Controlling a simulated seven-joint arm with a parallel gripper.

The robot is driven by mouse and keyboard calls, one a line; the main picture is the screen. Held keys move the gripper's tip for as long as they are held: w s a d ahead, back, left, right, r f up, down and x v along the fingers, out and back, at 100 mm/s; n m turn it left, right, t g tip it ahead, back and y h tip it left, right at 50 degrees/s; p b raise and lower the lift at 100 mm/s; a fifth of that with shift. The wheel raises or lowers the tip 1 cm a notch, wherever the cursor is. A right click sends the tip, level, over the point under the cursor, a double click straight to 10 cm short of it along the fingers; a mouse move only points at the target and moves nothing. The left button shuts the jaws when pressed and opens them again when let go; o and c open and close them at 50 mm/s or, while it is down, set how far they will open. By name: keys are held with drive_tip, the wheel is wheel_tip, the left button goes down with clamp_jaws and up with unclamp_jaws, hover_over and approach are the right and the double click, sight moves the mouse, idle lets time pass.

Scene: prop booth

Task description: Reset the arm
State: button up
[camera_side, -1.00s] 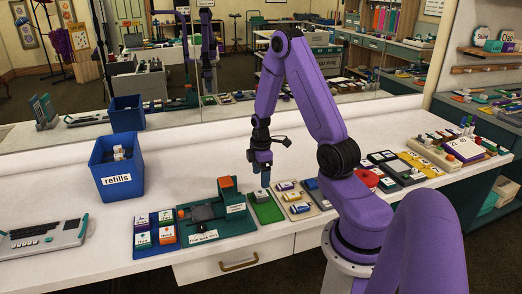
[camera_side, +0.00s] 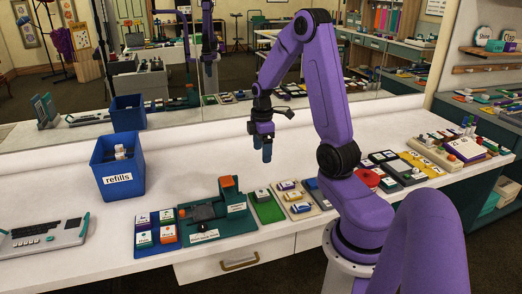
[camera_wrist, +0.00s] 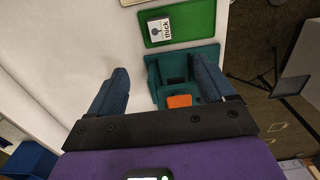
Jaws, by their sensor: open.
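My gripper (camera_side: 263,148) hangs from my purple arm above the white counter, behind the green tray. In the wrist view its two blue-grey fingers (camera_wrist: 160,92) are spread apart with nothing between them. The green tray (camera_side: 268,212) lies flat on the counter. It also shows in the wrist view (camera_wrist: 196,30), holding a small white block labelled "thick" (camera_wrist: 160,31). A teal fixture with an orange block (camera_side: 227,182) stands left of the tray. In the wrist view the teal fixture (camera_wrist: 186,58) shows beyond the fingers, partly hidden by the right one.
A blue bin labelled "refills" (camera_side: 118,178) stands at the left. A blue tray of small blocks (camera_side: 157,243) and a grey keyboard-like device (camera_side: 42,237) lie in front. A beige tray (camera_side: 305,211) sits right of the green one. The counter behind is clear.

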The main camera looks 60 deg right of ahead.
drive_tip(key=s+a+r+n, duration=0.1)
drive_tip(key=a+r, duration=0.1)
drive_tip(key=a, duration=0.8)
drive_tip(key=s+a+r+n, duration=0.1)
drive_tip(key=s+a+r, duration=0.15)
drive_tip(key=a, duration=0.75)
drive_tip(key=s+a+r, duration=0.1)
drive_tip(key=s+a, duration=0.4)
drive_tip(key=s, duration=0.3)
drive_tip(key=s+a+r+n, duration=0.1)
drive_tip(key=s+a+r, duration=0.1)
drive_tip(key=s+a, duration=0.3)
drive_tip(key=s, duration=0.2)
drive_tip(key=shift+s+n, duration=0.3)
drive_tip(key=shift+s, duration=0.1)
